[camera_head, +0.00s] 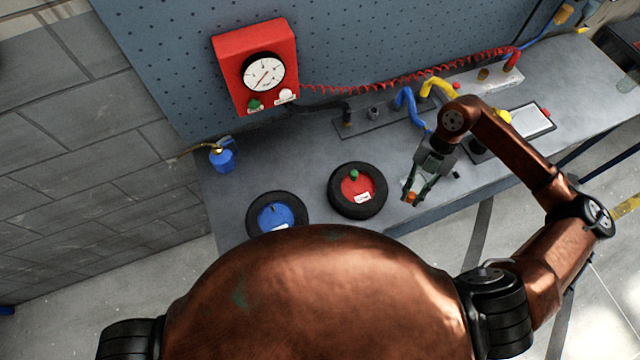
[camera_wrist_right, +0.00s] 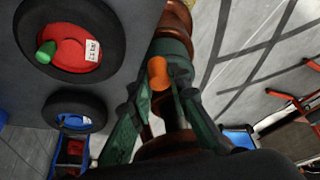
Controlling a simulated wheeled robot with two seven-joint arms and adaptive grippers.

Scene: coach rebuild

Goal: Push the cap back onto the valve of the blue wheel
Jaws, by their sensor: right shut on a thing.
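The blue wheel (camera_head: 262,219), a black tyre with a blue hub, lies flat at the bench's front edge, left of the red wheel. A small dark stub, likely its valve, shows on the hub; no coloured cap is seen on it. The blue wheel is also in the right wrist view (camera_wrist_right: 70,106). My right gripper (camera_head: 411,193) is shut on an orange cap (camera_wrist_right: 158,72), right of both wheels and near the front edge. The cap sits between the fingertips. My left gripper is not in view.
The red wheel (camera_head: 341,203) with a green cap (camera_head: 354,175) lies between my right gripper and the blue wheel. A blue torch can (camera_head: 222,160) stands at the left, and a red gauge box (camera_head: 238,48) is on the back panel.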

